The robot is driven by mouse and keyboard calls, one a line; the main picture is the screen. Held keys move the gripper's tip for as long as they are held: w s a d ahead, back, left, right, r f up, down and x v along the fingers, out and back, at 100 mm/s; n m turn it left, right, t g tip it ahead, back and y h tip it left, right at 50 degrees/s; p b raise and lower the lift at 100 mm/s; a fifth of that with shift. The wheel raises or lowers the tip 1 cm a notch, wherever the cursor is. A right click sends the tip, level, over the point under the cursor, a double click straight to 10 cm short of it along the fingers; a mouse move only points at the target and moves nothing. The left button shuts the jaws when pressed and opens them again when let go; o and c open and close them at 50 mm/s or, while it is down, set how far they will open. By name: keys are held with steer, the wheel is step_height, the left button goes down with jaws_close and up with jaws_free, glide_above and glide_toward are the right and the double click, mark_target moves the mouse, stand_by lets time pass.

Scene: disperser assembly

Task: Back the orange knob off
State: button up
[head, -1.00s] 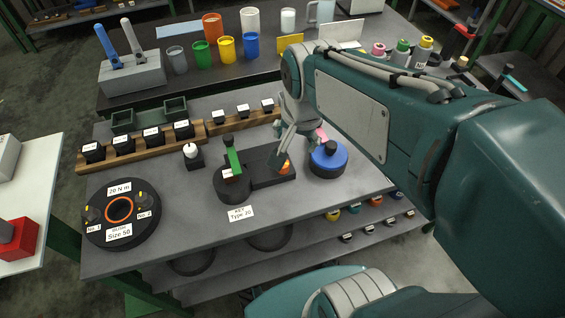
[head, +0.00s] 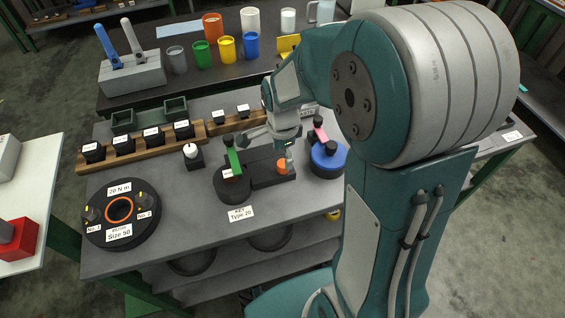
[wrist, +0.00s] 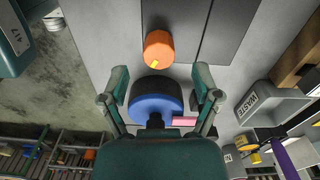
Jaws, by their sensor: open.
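The orange knob (head: 282,164) sits at the right end of a dark block (head: 262,176) on the grey bench. In the wrist view the orange knob (wrist: 158,47) has a small yellow mark and stands beyond the fingertips, roughly centred between them. My gripper (head: 267,148) is tilted, with its fingers over the block near the knob. A green lever (head: 233,160) rises from the round black base at the block's left end.
A blue disc (head: 328,158) with a black knob and a pink lever stands right of the block. A small black piece with a white top (head: 192,153) stands left. A large black ring (head: 121,212) lies at the front left. Coloured cups stand behind.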

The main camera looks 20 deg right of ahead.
mark_target(283, 163)
step_height(283, 163, down, 4)
steer(key=shift+f, duration=0.1)
jaws_close()
